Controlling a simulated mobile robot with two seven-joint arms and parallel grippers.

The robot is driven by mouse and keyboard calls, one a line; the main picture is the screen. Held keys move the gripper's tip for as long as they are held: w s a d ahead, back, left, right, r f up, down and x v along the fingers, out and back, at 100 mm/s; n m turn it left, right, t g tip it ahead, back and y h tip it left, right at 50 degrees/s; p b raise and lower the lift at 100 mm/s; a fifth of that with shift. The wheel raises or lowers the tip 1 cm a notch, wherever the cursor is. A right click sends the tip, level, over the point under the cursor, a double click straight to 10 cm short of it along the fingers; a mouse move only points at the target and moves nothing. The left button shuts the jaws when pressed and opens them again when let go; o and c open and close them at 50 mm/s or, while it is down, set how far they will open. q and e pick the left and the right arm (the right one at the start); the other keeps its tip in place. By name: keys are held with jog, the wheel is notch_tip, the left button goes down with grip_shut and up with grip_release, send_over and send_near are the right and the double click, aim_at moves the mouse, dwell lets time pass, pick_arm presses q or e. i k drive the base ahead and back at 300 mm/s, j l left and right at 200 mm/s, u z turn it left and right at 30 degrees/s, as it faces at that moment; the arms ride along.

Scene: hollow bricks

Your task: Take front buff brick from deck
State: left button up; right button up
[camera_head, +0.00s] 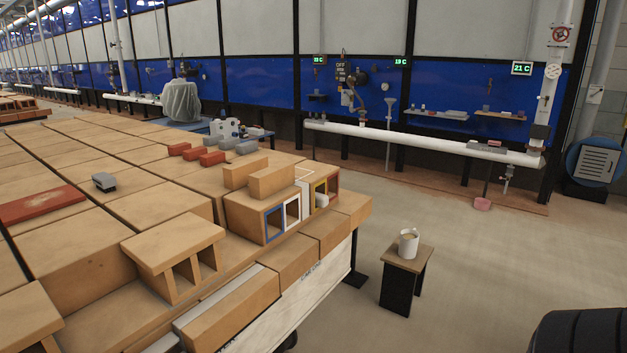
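Two plain buff bricks lie side by side on top of a hollow buff block near the table's right end. The front buff brick (272,181) is nearer to me and slightly right; the rear buff brick (245,171) is just behind it. The hollow block (243,218) under them seems to be the deck. Its open cells face the front right and have blue, white, yellow and red rims. A small pale object (321,201) sits in one cell. Neither of my grippers is in view.
Another hollow block (172,241) stands nearer on the large block-covered table. Red bricks (212,158) and grey bricks (246,147) lie behind the deck. A small stool (406,262) with a white cup (408,243) stands right of the table; open floor surrounds it.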

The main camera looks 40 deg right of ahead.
aim_at(268, 182)
jog(key=z, duration=1.15)
jog(key=i+l+u, duration=0.15)
jog(key=u, duration=1.15)
jog(key=l+u, duration=0.7)
jog(key=l, duration=0.2)
jog(key=l+u, duration=0.4)
jog(key=l, duration=0.5)
jog(key=k+l, duration=0.1)
jog(key=l, duration=0.35)
jog(key=k+l+u, duration=0.1)
jog(key=l, duration=0.4)
jog(key=k+l, duration=0.1)
jog(key=l, duration=0.35)
jog(key=k+l+u, duration=0.1)
jog(key=l, duration=0.35)
